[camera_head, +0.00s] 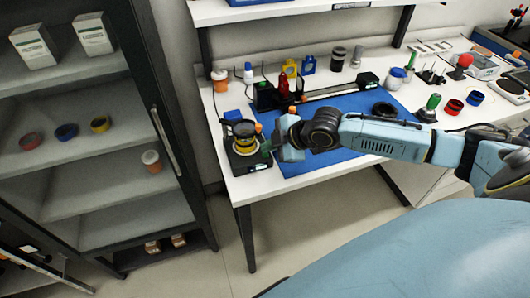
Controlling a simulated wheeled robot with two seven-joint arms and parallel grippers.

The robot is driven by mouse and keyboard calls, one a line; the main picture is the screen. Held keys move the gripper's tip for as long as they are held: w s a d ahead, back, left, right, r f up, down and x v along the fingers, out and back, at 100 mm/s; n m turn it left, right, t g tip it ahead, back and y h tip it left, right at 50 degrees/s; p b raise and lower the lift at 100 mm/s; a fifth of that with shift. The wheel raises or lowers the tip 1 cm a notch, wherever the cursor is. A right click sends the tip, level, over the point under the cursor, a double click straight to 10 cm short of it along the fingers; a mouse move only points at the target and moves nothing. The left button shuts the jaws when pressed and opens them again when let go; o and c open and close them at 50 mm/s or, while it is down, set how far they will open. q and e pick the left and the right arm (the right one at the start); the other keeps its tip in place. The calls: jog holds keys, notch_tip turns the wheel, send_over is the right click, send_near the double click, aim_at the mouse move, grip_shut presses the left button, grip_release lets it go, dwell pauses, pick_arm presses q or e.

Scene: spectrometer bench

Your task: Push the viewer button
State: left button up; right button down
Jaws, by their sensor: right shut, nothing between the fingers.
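A small black device (250,160) with a yellow ring around its upper part stands at the front left corner of the bench. It may be the viewer, but its button is too small to make out. My right gripper (270,146) is shut and empty, close to the right side of this device. I cannot tell whether the fingertips touch it. My right arm comes in from the right, low over the blue mat (322,163). My left gripper is not in view.
A dark rail (325,93) with a black box (264,94) at its left end lies behind my arm. Bottles, colored blocks and rings stand along the back and right of the white bench (222,107). An open shelf cabinet (95,160) stands to the left.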

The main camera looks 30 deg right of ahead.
jog(key=shift+f, duration=0.25)
jog(key=shift+f, duration=0.3)
dwell(0.4)
jog(key=shift+r, duration=0.1)
jog(key=shift+r+p, duration=0.65)
jog(key=shift+p, duration=0.1)
notch_tip(320, 180, up, 6)
jog(key=p, duration=0.6)
